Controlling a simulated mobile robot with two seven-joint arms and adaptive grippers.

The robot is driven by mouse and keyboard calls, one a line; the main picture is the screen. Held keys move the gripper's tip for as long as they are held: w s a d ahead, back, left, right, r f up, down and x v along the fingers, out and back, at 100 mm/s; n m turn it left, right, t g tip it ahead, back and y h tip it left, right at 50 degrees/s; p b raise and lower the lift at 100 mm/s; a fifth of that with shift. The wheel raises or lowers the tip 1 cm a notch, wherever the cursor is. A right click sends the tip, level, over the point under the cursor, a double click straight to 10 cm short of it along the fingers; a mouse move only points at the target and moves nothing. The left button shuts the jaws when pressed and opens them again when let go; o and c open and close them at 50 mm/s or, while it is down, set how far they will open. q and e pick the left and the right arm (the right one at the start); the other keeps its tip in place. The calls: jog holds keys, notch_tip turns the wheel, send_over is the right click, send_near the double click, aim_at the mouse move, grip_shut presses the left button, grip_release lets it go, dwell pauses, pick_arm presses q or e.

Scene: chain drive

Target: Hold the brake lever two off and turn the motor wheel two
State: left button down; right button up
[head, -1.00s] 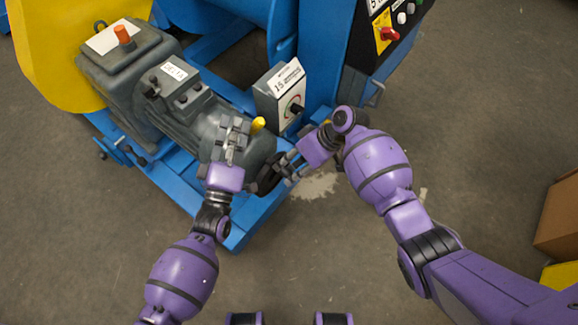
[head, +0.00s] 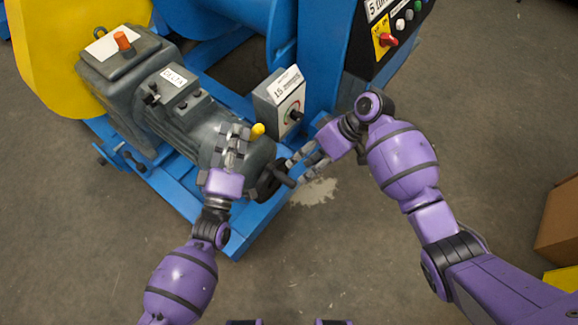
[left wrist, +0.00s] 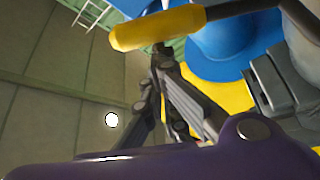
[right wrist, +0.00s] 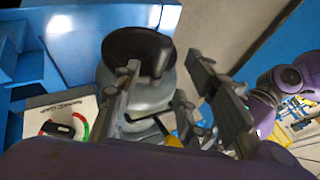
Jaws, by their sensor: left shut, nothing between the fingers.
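The brake lever two shows its yellow grip (head: 257,130) beside the grey motor; its grip (left wrist: 158,28) and dark rod cross the top of the left wrist view. My left gripper (head: 236,132) is shut and empty, its fingertips (left wrist: 161,50) right at the lever near the grip; whether they touch cannot be told. The dark motor wheel two (head: 268,183) is on the motor's near end, with a peg handle; it also shows in the right wrist view (right wrist: 130,45). My right gripper (head: 302,166) is open beside the wheel, its fingers (right wrist: 164,64) spread in front of the peg, holding nothing visible.
A control box (head: 278,95) with a dial stands just behind the wheel. A blue frame (head: 245,225) carries the motor. A panel (head: 395,35) with a red switch is at the upper right.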

pick_arm(q)
jog(key=shift+d, duration=0.4)
pick_arm(e)
jog(key=v, duration=0.4)
jog(key=shift+s+d+r, duration=0.1)
dwell(0.6)
